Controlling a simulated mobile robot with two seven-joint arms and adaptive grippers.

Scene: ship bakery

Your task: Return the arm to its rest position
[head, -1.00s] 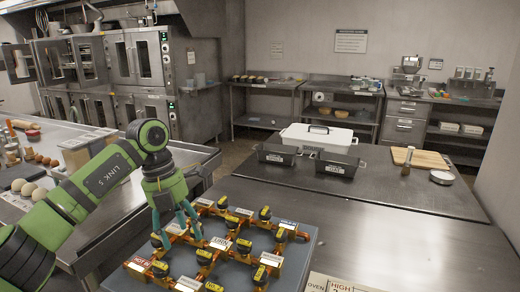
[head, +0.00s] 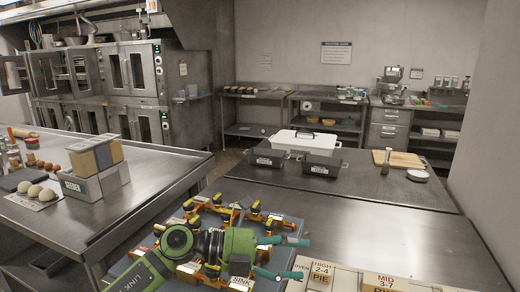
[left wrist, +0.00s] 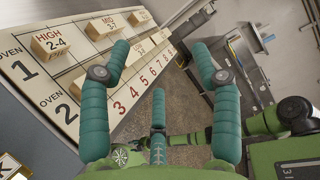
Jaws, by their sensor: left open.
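My left arm is green and comes in low in the head view, folded over the valve board (head: 297,226). My left gripper (head: 283,257) has teal fingers that point right, spread apart and empty, beside the board's right side. In the left wrist view the same gripper (left wrist: 160,75) shows its teal fingers open with nothing between them. The floor and the oven chart (left wrist: 75,60) lie beyond the fingers. My right gripper is not in the head view.
The oven chart (head: 345,275) with wooden blocks lies at the front right. Dark bins (head: 320,166), a white lidded box (head: 302,139) and a cutting board (head: 398,158) stand on the counter behind. The left counter holds eggs (head: 35,190) and boxes. The middle steel counter (head: 400,230) is clear.

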